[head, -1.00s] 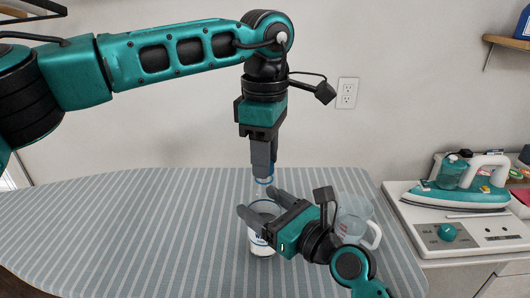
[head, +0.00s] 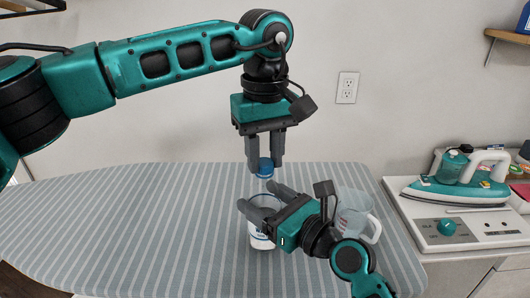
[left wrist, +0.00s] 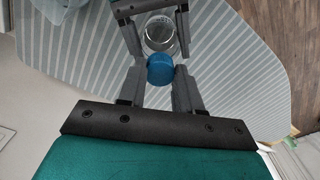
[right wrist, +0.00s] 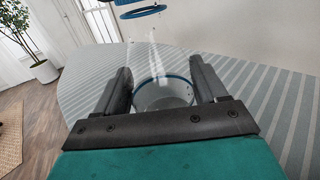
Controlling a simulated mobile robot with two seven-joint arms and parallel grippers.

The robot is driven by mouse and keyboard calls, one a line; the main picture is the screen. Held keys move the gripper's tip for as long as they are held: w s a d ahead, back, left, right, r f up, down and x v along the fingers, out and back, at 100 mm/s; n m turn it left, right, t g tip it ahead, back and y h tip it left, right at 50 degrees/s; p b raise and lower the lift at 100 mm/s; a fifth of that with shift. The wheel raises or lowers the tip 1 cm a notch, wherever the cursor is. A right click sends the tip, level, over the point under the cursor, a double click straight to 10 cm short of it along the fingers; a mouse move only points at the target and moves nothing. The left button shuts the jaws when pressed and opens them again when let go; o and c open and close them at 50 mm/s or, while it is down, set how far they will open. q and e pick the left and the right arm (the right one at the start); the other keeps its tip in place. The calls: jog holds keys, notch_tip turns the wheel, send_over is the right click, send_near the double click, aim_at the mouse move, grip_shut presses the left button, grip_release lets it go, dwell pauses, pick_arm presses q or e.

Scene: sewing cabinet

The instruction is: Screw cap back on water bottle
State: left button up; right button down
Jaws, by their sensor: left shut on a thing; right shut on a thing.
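The blue cap (head: 264,169) is between the fingers of my left gripper (head: 265,163), which points straight down and is shut on it. The cap is above the bottle and apart from it; it also shows in the left wrist view (left wrist: 160,69) and, from below, in the right wrist view (right wrist: 143,12). The clear water bottle (head: 261,240) with a white label stands upright on the ironing board. My right gripper (head: 257,203) is shut around its upper body from the right. The bottle's open, blue-edged top shows in the right wrist view (right wrist: 163,92). My right fingers partly hide it in the head view.
A clear measuring jug (head: 354,216) stands just right of the bottle, behind my right gripper. The striped ironing board (head: 120,220) is clear to the left. A teal iron (head: 462,180) rests on a white machine (head: 430,232) at the right.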

pick_arm(q)
jog(key=m, duration=0.5)
jog(key=shift+m, duration=0.3)
jog(key=m, duration=0.7)
jog(key=o, duration=1)
jog(key=shift+r, duration=0.15)
jog(key=shift+r, duration=2.1)
jog(key=shift+c, duration=0.4)
